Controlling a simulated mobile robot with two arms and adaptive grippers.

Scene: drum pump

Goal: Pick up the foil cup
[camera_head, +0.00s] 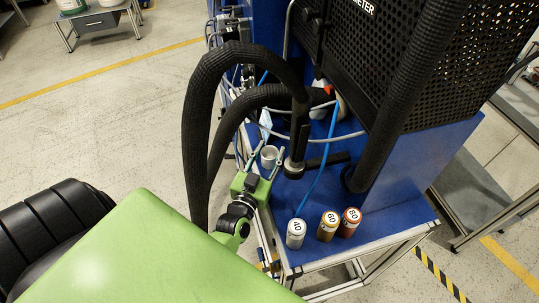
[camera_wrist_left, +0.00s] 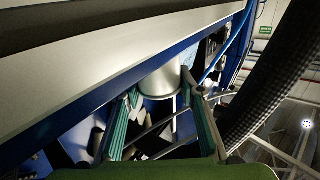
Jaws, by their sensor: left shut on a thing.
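The foil cup (camera_head: 268,157) is a small silvery cup near the left edge of the blue table, beside the black stand. My left gripper (camera_head: 272,149) reaches in from the lower left with a finger on each side of the cup and is shut on it. In the left wrist view the pale metallic cup (camera_wrist_left: 160,83) sits between the tips of the two green-lined fingers. I cannot tell whether its base touches the table. My right gripper is not in view.
Three labelled cans stand at the table's front: silver 40 (camera_head: 296,233), gold 60 (camera_head: 328,226) and orange-brown 80 (camera_head: 350,222). Thick black hoses (camera_head: 197,130) arch close to my left arm. The black stand (camera_head: 296,150) and a blue tube (camera_head: 322,165) are right of the cup.

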